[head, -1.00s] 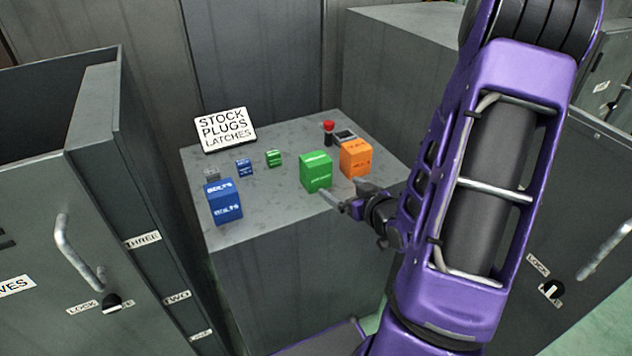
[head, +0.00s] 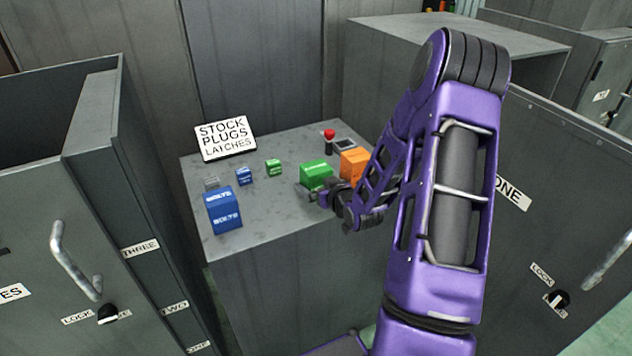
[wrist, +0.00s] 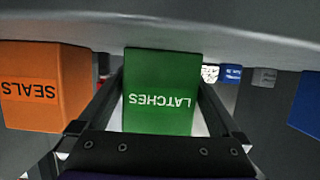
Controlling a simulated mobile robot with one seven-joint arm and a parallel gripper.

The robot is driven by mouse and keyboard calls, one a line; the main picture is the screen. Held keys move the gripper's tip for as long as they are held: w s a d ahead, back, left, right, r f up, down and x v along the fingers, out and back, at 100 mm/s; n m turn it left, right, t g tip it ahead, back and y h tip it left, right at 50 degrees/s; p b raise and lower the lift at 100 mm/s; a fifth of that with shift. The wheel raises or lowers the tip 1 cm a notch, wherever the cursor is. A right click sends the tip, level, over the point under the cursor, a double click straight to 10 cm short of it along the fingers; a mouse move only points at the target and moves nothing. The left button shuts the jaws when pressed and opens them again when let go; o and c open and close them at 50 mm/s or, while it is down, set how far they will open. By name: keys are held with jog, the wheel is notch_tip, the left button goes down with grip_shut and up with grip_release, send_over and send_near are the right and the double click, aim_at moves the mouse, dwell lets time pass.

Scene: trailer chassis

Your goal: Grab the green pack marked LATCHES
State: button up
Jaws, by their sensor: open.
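In the wrist view the open gripper's (wrist: 160,105) two fingers extend along the left and right sides of the pack. I cannot tell whether either finger touches it.
An orange SEALS pack (head: 354,163) stands close to the green one. A large blue BOLTS pack (head: 223,210) is at the counter's (head: 270,215) left. A small green box (head: 273,166), small blue box (head: 244,175), red-topped item (head: 329,135) and sign (head: 225,138) are behind.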

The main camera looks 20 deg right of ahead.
jog(key=shift+w, duration=0.1)
jog(key=shift+c, duration=0.3)
jog(key=c, duration=1.3)
